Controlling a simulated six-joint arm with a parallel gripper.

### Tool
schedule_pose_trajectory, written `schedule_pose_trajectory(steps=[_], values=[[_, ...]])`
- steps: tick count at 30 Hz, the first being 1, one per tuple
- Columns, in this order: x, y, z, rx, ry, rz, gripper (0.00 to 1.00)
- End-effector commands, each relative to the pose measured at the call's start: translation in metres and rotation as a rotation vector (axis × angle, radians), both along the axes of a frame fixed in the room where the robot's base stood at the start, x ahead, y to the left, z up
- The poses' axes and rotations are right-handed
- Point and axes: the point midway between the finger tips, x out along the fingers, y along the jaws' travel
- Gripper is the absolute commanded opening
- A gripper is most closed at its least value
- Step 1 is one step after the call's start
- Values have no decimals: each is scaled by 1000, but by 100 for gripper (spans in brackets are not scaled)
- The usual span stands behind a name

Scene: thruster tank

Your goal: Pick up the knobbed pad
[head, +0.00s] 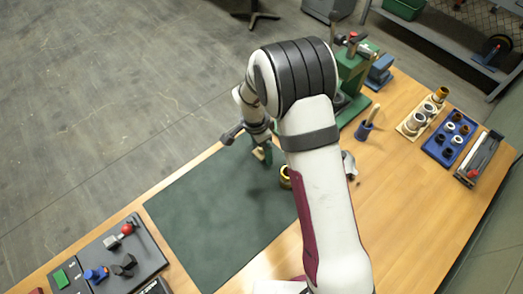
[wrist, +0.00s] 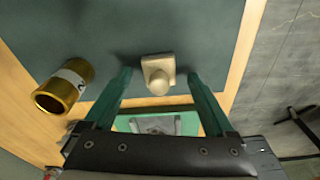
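The knobbed pad (wrist: 158,68) is a small beige square block with a rounded knob, on the dark green mat (wrist: 190,25) in the wrist view. My gripper (wrist: 159,76) is open. Its two green fingers stand apart, one to each side of the pad, with a visible gap on both sides. In the head view my gripper (head: 263,153) is low over the far edge of the mat (head: 215,215). There the pad is hard to make out beside the fingers.
A brass ring with a pale label (wrist: 64,86) lies left of my gripper in the wrist view. A grey board with knobs (head: 105,265) is at the front left. A green press (head: 352,80), a blue tray (head: 450,138) and a wooden rack (head: 420,118) stand to the right.

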Motion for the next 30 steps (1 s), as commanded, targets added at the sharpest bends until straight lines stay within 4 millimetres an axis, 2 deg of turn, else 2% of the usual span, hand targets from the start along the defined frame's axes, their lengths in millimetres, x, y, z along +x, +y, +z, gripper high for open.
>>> schedule_pose_trajectory(steps=[1,2,14,15,25,30], values=[[0,0,0,0,0,0,81],[0,0,0,0,0,0,76],[0,0,0,0,0,1,4],[0,0,0,0,0,1,1],[0,0,1,-1,1,0,1],[0,0,17,0,-2,0,1]])
